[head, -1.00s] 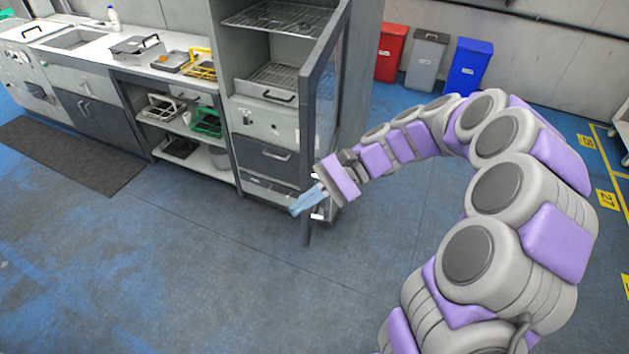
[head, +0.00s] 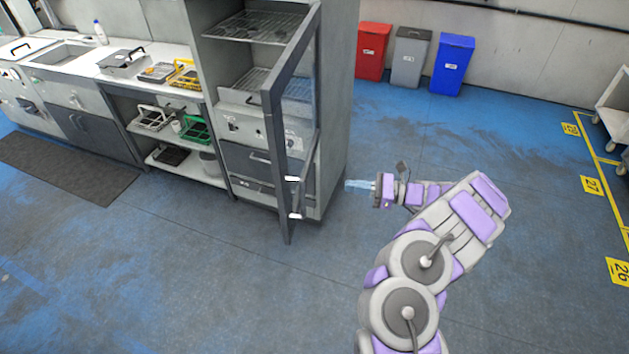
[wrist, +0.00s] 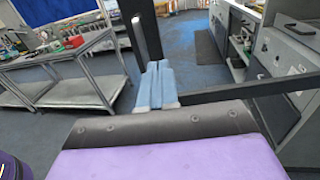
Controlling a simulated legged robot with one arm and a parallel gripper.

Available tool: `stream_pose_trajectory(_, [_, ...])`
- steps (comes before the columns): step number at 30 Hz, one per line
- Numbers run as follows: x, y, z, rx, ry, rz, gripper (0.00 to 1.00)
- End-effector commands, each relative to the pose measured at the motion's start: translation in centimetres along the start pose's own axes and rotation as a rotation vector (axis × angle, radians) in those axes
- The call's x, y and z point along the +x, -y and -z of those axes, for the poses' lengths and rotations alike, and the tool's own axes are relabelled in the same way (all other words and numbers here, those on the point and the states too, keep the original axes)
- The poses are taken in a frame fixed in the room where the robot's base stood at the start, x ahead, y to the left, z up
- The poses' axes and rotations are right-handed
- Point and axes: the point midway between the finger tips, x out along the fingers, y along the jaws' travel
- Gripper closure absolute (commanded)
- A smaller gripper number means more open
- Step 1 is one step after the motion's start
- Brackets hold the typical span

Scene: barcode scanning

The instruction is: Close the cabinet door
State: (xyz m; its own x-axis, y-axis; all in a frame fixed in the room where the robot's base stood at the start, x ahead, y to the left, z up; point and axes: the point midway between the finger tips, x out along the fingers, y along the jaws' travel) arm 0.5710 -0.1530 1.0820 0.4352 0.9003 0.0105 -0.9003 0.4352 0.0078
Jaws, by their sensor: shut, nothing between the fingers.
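The cabinet (head: 335,120) is tall and grey, with wire racks inside. Its door (head: 291,130) has a dark frame with a clear pane and stands open, swung out toward the camera. Two white tabs show on the door's lower part. My gripper (head: 352,185) has light blue fingers and points left, to the right of the door and apart from it in the head view. In the wrist view my gripper (wrist: 158,85) has its blue fingers together, with nothing held. A dark bar that looks like part of the door frame (wrist: 250,90) crosses behind the fingers to the right.
Red (head: 373,51), grey (head: 411,55) and blue (head: 453,65) bins stand by the back wall. A counter (head: 85,65) with a sink and trays runs left of the cabinet. A white cart (head: 612,105) is at the right edge. The floor in front is clear.

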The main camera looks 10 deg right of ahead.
Motion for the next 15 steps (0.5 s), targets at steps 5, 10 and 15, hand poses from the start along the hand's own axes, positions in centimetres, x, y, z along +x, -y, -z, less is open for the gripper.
stream_pose_trajectory(5, [3.1,-0.7,-0.2,-0.003,-0.004,-0.009,1.00])
stream_pose_trajectory(10, [6.4,-0.8,-0.3,-0.005,-0.005,-0.012,1.00])
stream_pose_trajectory(15, [8.8,-0.3,-0.1,-0.001,0.001,-0.009,1.00])
